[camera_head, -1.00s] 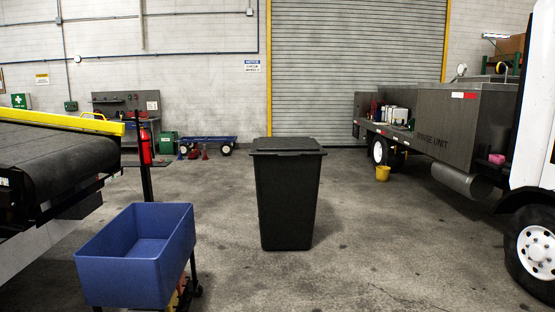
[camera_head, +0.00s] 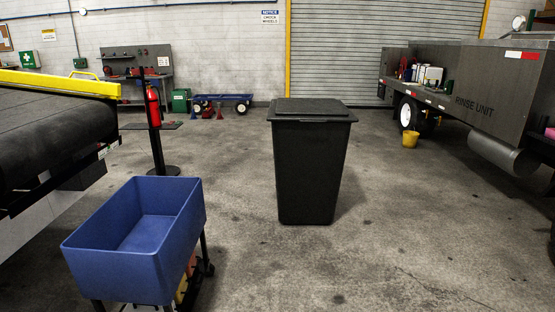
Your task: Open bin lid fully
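A black bin (camera_head: 306,172) stands upright on the concrete floor, a little right of the middle of the head view. Its flat black lid (camera_head: 311,107) lies shut on top, with a rim that juts out at the front. The back of the bin and any hinge are hidden. Neither of my grippers shows in the view.
A blue open tub (camera_head: 130,262) on a dark wheeled stand is at the near left. A belt loader (camera_head: 55,140) fills the left edge. The floor before the bin is clear.

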